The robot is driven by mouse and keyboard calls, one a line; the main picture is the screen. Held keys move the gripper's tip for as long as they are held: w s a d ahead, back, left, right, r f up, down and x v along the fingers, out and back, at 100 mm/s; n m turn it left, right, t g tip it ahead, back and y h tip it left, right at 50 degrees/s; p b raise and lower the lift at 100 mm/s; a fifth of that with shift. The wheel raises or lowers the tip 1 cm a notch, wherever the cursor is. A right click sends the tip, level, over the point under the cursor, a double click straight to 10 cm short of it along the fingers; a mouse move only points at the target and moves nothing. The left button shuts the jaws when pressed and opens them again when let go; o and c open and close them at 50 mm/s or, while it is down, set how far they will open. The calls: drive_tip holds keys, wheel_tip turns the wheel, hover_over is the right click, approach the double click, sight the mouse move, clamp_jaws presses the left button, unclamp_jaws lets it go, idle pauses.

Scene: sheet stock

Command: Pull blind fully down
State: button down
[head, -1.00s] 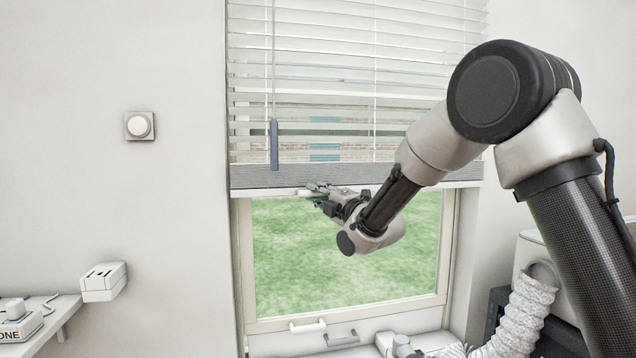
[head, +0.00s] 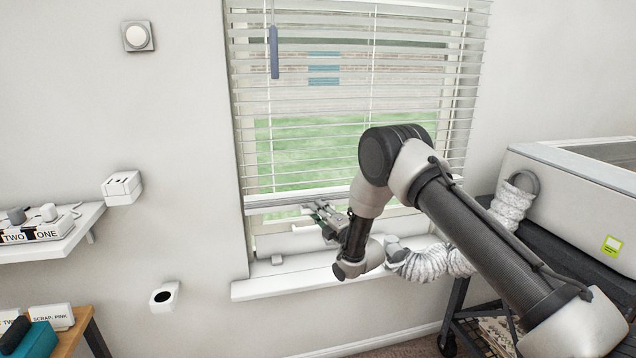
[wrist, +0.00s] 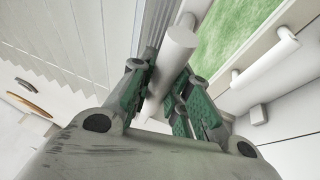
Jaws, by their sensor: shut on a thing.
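The white slatted blind (head: 300,105) hangs over the window in the head view. Its bottom rail (head: 275,200) is low, a little above the sill, with a strip of window showing below it. My gripper (head: 318,212) is at this rail, near its middle. In the wrist view my gripper (wrist: 165,85) is shut on a white round pull bar (wrist: 172,52) at the blind's lower edge. The green-padded fingers lie on both sides of the bar. The far end of the bar is partly hidden in the head view.
The window sill (head: 262,287) lies below. A white window handle (head: 308,230) is close under my gripper, also in the wrist view (wrist: 262,62). A blue-grey wand (head: 274,52) hangs at upper left.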

wheel_tip(320, 180, down, 16)
drive_tip(key=shift+r, duration=0.15)
drive_tip(key=c, duration=1.4)
unclamp_jaws()
drive_tip(key=shift+f, duration=0.2)
drive_tip(key=shift+o, duration=0.4)
drive_tip(key=shift+r, duration=0.15)
drive_tip(key=v, duration=1.2)
